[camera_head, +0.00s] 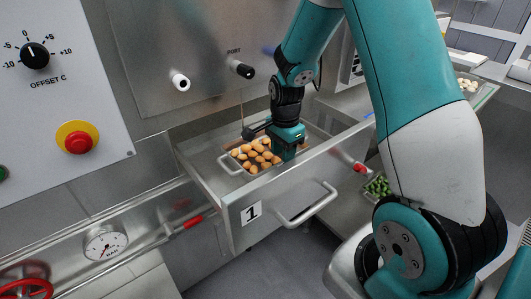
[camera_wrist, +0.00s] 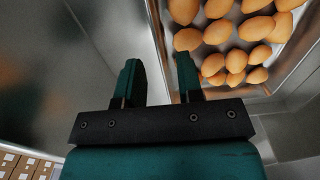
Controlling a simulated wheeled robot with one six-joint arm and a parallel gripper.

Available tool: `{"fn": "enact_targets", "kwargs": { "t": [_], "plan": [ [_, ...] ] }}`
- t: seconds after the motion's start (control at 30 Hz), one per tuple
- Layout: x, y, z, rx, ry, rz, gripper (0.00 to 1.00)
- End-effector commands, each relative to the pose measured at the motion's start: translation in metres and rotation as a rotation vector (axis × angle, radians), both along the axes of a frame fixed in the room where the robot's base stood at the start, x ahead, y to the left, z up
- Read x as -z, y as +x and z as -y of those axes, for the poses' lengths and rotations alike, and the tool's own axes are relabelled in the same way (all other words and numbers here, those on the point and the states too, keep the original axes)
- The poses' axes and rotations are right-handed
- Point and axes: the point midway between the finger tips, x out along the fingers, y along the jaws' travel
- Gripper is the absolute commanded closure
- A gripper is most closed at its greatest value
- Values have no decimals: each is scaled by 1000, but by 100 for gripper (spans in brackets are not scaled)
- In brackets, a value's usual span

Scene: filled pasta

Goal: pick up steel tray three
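A steel tray (camera_head: 232,170) holding several orange-brown filled pieces sits in the open drawer marked 1. In the wrist view its wall (camera_wrist: 155,22) runs down between my two fingers, with the pieces to the right. My gripper (camera_wrist: 159,72) is open, one finger on each side of that wall line; I cannot tell whether either finger touches it. In the head view my gripper (camera_head: 257,130) is low over the tray's far side, and my wrist hides part of the tray. No number shows on the tray, so I cannot tell if it is tray three.
The drawer (camera_head: 290,187) has a front handle (camera_head: 307,207). A container of green pieces (camera_head: 378,186) is lower right, and a tray of pale pieces (camera_head: 467,85) is at far right. The machine panel (camera_head: 190,45) rises behind the drawer.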

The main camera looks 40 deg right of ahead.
Motion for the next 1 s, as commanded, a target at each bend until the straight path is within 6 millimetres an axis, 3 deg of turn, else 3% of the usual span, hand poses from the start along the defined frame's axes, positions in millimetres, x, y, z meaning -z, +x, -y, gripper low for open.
{"fn": "enact_targets", "kwargs": {
  "t": [0.2, 0.5, 0.67, 1.0],
  "plan": [
    [33, -1, 4, 0, 1, -3, 66],
    [39, -1, 4, -1, 0, 0, 66],
    [39, -1, 4, -1, 0, -1, 100],
    [38, 0, 4, -1, 0, 1, 100]
  ]
}}
